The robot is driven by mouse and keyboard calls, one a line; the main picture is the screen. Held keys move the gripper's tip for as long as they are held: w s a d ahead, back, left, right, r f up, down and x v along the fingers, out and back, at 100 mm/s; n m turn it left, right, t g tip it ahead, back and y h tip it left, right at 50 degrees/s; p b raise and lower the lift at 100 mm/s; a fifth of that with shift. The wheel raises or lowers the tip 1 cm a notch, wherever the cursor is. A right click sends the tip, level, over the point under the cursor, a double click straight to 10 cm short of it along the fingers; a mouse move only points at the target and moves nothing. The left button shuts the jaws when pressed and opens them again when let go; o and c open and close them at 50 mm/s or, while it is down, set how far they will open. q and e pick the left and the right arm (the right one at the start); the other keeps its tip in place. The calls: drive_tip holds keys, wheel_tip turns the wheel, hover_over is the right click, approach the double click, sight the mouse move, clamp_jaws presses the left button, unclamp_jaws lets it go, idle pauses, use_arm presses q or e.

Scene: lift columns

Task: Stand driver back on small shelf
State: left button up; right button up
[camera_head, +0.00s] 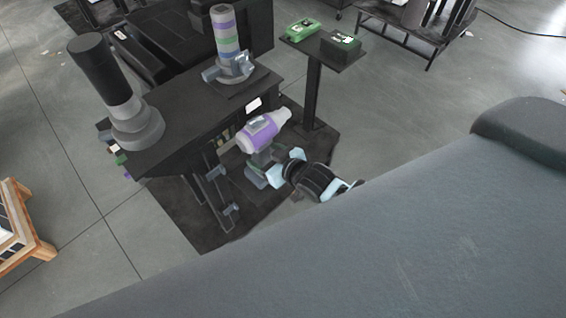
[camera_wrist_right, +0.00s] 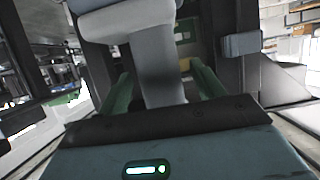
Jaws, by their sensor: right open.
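The driver (camera_head: 262,136), with a purple and white body, is beside the black workbench in the head view, its grey handle pointing down. What bears it is hard to make out. My right gripper (camera_head: 262,170) is low at the handle, its arm coming from the right. In the right wrist view, the grey handle (camera_wrist_right: 160,72) stands between the two green fingers (camera_wrist_right: 162,92), which are apart from each other. Contact with the handle cannot be told. The small shelf cannot be clearly picked out. My left gripper is not in view.
The black workbench (camera_head: 180,120) carries a dark, grey-based column (camera_head: 132,115) and a striped column (camera_head: 225,30). A small black stand (camera_head: 314,88) behind the driver holds a green item (camera_head: 302,29) and a dark green box (camera_head: 341,43). Grey floor (camera_head: 400,110) is clear to the right.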

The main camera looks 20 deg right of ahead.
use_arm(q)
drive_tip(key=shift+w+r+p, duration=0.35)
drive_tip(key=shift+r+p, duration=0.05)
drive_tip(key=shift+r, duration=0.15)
use_arm(e)
drive_tip(key=v, duration=1)
drive_tip(key=s+f+g+h, duration=0.1)
drive_tip(key=s+f, duration=0.3)
drive_tip(key=s, duration=0.5)
drive_tip(key=s+f+m+g, duration=0.1)
drive_tip(key=s+f, duration=0.3)
drive_tip(key=s, duration=0.5)
drive_tip(key=s+f+m+g+h, duration=0.1)
drive_tip(key=s+f, duration=0.3)
drive_tip(key=s, duration=0.5)
drive_tip(key=shift+d+f+g+h, duration=0.3)
drive_tip(key=shift+f+g, duration=0.1)
drive_tip(key=shift+g, duration=0.4)
drive_tip(key=shift+s, duration=0.1)
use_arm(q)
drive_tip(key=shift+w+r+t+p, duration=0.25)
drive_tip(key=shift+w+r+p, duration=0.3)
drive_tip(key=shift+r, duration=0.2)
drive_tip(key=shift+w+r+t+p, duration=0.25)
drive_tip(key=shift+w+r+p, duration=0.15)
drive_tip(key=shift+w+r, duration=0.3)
use_arm(e)
drive_tip(key=shift+w+d+r+t, duration=0.1)
drive_tip(key=shift+w+r+t, duration=0.2)
drive_tip(key=shift+w+r, duration=0.95)
